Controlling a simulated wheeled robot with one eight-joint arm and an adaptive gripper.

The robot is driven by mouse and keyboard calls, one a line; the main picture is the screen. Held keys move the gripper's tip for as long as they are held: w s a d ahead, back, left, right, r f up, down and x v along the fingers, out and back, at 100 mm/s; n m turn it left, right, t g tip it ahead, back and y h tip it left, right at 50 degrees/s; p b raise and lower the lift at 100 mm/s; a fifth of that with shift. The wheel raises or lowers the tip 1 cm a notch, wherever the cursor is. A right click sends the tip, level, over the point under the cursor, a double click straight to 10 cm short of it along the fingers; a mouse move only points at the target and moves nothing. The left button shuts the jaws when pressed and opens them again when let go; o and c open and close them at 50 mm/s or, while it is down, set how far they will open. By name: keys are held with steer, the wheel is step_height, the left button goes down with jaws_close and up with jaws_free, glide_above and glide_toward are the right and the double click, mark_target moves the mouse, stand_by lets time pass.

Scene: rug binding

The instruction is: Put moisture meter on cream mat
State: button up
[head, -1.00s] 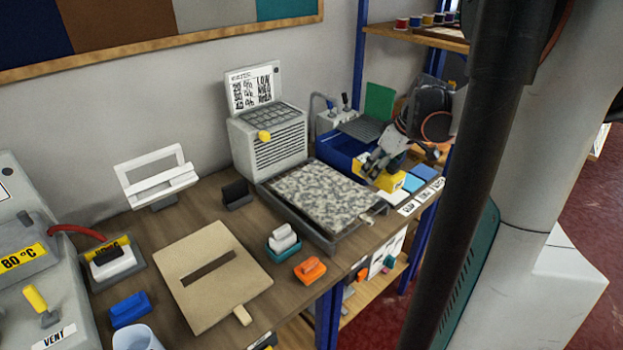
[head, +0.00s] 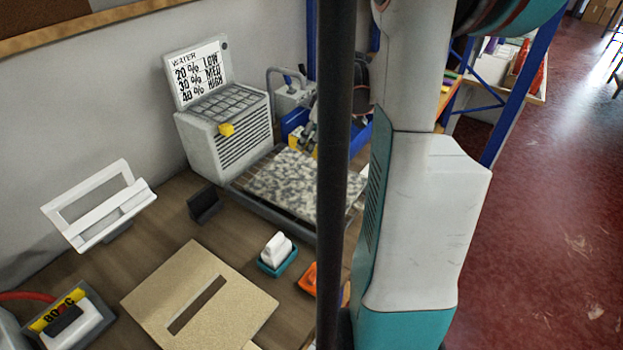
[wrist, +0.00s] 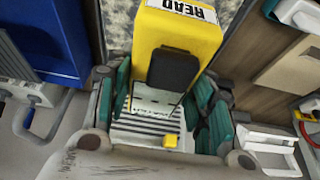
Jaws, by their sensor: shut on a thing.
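The yellow moisture meter (wrist: 178,32) has a white READ label and a black block on it. It fills the upper middle of the wrist view. My gripper (wrist: 163,90) is shut on it, with teal finger pads on both sides. In the head view my gripper (head: 308,134) is small, beside the grey heater and partly behind a dark pole. A flat cream mat (head: 158,292) with a dark slot lies on the table at the front, well away from my gripper. Its surface looks bare.
A grey heater (head: 205,150) with a WATER sign stands at the back. A mottled rug piece (head: 290,185) lies in a tray before it. A white block in a teal holder (head: 277,262), an orange block (head: 308,279) and a white stand (head: 95,205) surround the mat.

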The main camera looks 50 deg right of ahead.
mark_target(332, 145)
step_height(332, 145, down, 13)
steer(key=b, duration=0.3)
steer(key=shift+f+b, duration=0.2)
steer(key=shift+b, duration=0.15)
steer(key=o, duration=1.2)
steer(key=shift+r, duration=0.1)
steer(key=shift+r, duration=0.1)
steer(key=p+v, duration=0.3)
steer(key=v, duration=0.9)
steer(key=shift+p, duration=0.4)
